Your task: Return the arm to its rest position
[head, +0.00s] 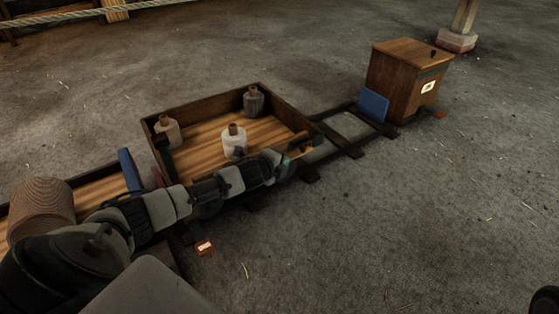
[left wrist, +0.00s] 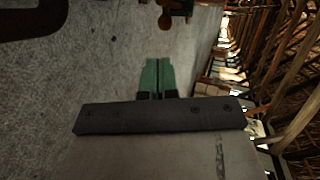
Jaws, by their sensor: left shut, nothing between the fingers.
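My left arm reaches in from the lower left in the head view, across the near side of a wooden tray cart. My left gripper (head: 303,146) is at the cart's near right corner. In the left wrist view its green fingers (left wrist: 158,78) are together with nothing between them.
The tray cart (head: 213,98) stands on dark rails (head: 348,148) and holds several spools, including a white one (head: 234,142). A wooden box (head: 407,80) with a blue panel (head: 374,104) stands at the rails' far end. A large wound coil (head: 42,207) sits at left.

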